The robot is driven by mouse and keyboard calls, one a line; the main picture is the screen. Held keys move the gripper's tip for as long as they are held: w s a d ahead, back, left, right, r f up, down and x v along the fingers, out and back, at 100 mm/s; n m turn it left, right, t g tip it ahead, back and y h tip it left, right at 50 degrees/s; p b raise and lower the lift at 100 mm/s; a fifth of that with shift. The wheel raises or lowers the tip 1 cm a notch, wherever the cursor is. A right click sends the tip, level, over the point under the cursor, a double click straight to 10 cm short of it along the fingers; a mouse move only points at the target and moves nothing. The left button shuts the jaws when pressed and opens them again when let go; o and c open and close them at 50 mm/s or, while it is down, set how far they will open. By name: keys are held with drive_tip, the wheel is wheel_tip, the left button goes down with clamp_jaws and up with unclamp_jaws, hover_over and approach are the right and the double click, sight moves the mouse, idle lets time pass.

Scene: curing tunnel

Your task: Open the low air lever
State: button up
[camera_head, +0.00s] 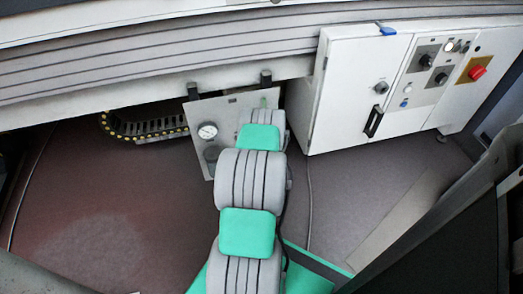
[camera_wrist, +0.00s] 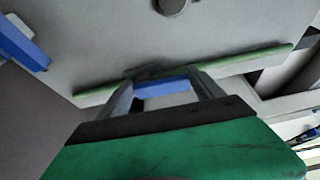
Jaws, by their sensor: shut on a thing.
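In the wrist view a small blue handle (camera_wrist: 162,87), which I take to be the low air lever, lies between the two grey fingers of my gripper (camera_wrist: 165,80). The fingers are shut on it, in front of a grey panel (camera_wrist: 110,45). A dark piece behind the handle may be its mount, but I cannot tell. In the head view the grey panel (camera_head: 230,104) with a round gauge (camera_head: 207,131) stands below the machine. My arm covers its right part and hides my fingertips and the handle.
A second blue part (camera_wrist: 22,42) sits at the left of the wrist view. A thin green strip (camera_wrist: 250,58) runs behind the fingers. A cable chain (camera_head: 150,128) lies left of the panel.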

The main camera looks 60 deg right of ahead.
idle(0.6)
drive_tip(key=o, duration=2.1)
drive_tip(key=shift+a, duration=0.1)
drive_tip(key=p+v, duration=0.2)
drive_tip(key=v, duration=0.5)
drive_tip(key=shift+s+a, duration=0.15)
drive_tip(key=shift+a, duration=0.2)
